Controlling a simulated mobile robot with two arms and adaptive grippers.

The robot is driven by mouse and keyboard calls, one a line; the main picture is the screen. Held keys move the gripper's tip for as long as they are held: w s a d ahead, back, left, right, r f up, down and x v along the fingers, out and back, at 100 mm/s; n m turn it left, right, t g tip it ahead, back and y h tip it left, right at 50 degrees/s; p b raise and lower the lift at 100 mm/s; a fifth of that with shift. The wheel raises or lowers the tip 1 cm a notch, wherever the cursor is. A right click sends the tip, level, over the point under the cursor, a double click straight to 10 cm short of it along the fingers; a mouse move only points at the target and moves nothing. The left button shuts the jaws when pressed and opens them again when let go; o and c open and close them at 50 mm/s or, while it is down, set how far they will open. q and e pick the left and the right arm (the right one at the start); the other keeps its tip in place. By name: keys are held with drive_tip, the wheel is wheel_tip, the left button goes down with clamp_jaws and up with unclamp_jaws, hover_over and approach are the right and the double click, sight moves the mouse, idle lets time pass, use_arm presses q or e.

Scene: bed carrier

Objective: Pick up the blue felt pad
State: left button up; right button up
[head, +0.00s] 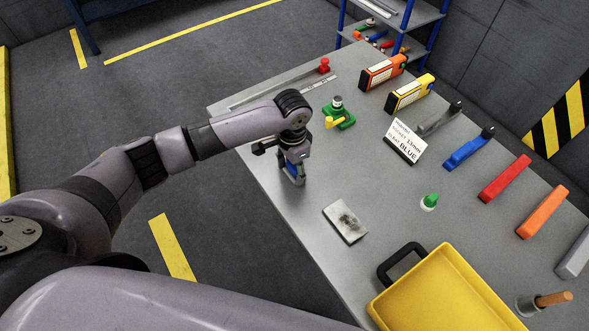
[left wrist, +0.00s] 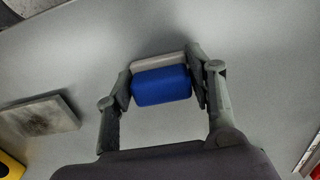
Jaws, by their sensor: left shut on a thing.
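The blue felt pad (left wrist: 162,87) is a small blue block with a pale grey layer along its far side, seen in the left wrist view. My left gripper (left wrist: 160,80) is shut on it, one finger against each end. In the head view my left gripper (head: 293,176) points down over the left part of the grey table (head: 310,235), with a bit of blue between its fingers. Whether the pad touches the table I cannot tell. My right gripper is not in view.
A stained grey pad (head: 345,222) lies nearby. A yellow tray (head: 440,292) with a black handle is at the front. A green fixture (head: 340,113) stands behind. A white card (head: 405,143) and several coloured bars line the right. The table around the gripper is clear.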

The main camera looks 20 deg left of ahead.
use_arm(q)
drive_tip(key=c, duration=0.4)
drive_tip(key=shift+o, duration=0.2)
drive_tip(key=shift+r, duration=0.1)
wheel_tip(320, 180, up, 20)
drive_tip(key=b, duration=0.1)
idle(0.3)
drive_tip(key=o, duration=0.6)
drive_tip(key=c, duration=0.5)
